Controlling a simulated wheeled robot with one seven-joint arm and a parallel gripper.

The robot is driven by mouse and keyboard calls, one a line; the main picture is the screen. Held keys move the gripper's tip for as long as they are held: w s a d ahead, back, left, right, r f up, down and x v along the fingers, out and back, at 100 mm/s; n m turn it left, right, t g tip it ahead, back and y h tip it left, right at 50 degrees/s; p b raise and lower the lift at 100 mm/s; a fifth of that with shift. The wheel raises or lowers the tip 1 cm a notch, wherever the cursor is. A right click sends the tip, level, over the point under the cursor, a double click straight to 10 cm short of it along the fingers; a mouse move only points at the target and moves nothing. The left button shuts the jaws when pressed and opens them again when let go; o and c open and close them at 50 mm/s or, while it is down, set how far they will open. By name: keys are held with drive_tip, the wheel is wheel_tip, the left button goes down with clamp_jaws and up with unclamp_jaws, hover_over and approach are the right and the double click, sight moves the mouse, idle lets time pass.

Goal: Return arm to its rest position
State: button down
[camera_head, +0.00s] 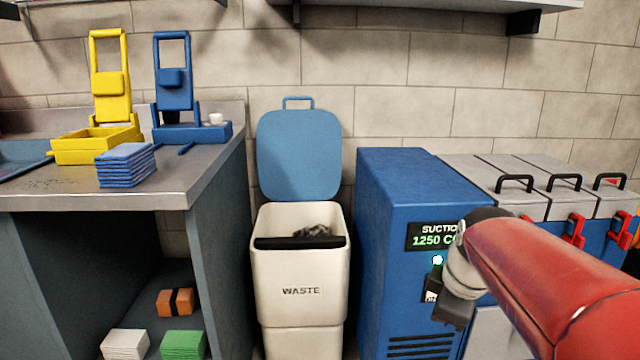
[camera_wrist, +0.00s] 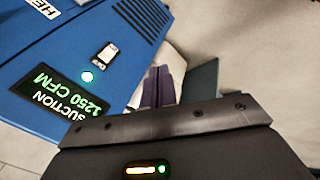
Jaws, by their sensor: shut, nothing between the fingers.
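My red arm reaches in from the lower right of the head view, in front of the blue suction unit (camera_head: 400,200). My gripper (camera_wrist: 160,85) shows in the wrist view with its narrow fingers together and nothing held. In the head view only a dark end piece below the arm's grey joint shows, and the fingertips cannot be made out. The suction unit also shows in the wrist view (camera_wrist: 60,50), its green-lit display reading 1250 CFM.
A white waste bin (camera_head: 300,270) with its blue lid (camera_head: 298,155) up stands left of the suction unit; dark stuff lies inside. A metal-topped bench (camera_head: 190,185) holds yellow (camera_head: 110,85) and blue (camera_head: 174,90) stands and folded blue cloths (camera_head: 126,165). Lidded cases (camera_head: 490,180) stand at right.

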drive_tip(key=s+a+f+m, duration=0.1)
drive_tip(key=s+a+m, duration=0.2)
drive_tip(key=s+m, duration=0.3)
drive_tip(key=s+a+f+m+p, duration=0.1)
drive_tip(key=s+a+m, duration=0.2)
drive_tip(key=s+m, duration=0.3)
drive_tip(key=s, duration=0.3)
drive_tip(key=shift+f+t, duration=0.3)
drive_tip(key=shift+t, duration=0.1)
